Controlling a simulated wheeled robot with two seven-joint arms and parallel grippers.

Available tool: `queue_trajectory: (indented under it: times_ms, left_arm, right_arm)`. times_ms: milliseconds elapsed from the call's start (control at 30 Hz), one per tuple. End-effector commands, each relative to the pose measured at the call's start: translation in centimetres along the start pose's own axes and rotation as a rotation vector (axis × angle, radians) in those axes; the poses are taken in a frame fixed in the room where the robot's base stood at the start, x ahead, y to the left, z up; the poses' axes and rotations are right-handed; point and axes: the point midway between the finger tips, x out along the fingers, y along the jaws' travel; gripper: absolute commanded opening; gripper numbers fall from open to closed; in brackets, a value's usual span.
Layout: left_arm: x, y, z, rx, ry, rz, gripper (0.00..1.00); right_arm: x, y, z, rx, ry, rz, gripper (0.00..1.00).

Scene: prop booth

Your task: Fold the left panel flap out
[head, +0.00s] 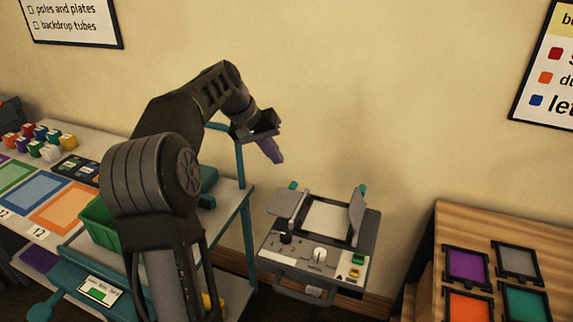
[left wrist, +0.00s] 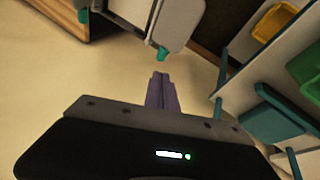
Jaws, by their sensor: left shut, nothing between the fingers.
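The grey panel unit (head: 318,254) stands low against the wall, with a pale screen in its middle. Its left flap (head: 287,204) leans outward to the left, with a teal tab (head: 293,185) at its far corner. Its right flap (head: 357,210) stands steeper and also bears a teal tab. My left gripper (head: 272,152), with purple fingers, is shut and empty above and behind the left flap, apart from it. In the left wrist view the shut fingers (left wrist: 160,92) point toward the left flap's tab (left wrist: 161,54), with a gap between. My right gripper is not in view.
A teal-framed cart (head: 244,215) with a green bin (head: 98,222) stands left of the unit. A wooden table (head: 450,225) with coloured framed tiles stands at right. Knobs (head: 319,255) and a front handle are on the unit. The wall is close behind.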

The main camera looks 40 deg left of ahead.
Motion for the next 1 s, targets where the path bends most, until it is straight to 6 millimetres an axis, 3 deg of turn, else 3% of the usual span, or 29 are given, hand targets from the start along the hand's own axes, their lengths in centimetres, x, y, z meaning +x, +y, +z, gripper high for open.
queue_trajectory:
  times_ms: [200,333,1000]
  left_arm:
    - [-3.6,-2.1,-0.2,0.0,0.003,0.0,0.0]
    - [-4.7,-2.7,-0.2,0.001,0.002,0.0,0.0]
    - [-5.0,-2.8,-0.2,0.001,0.0,0.001,0.0]
  right_arm:
    - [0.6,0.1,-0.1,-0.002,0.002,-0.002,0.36]
    - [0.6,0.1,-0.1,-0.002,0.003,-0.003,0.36]
    - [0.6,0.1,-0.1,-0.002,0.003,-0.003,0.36]
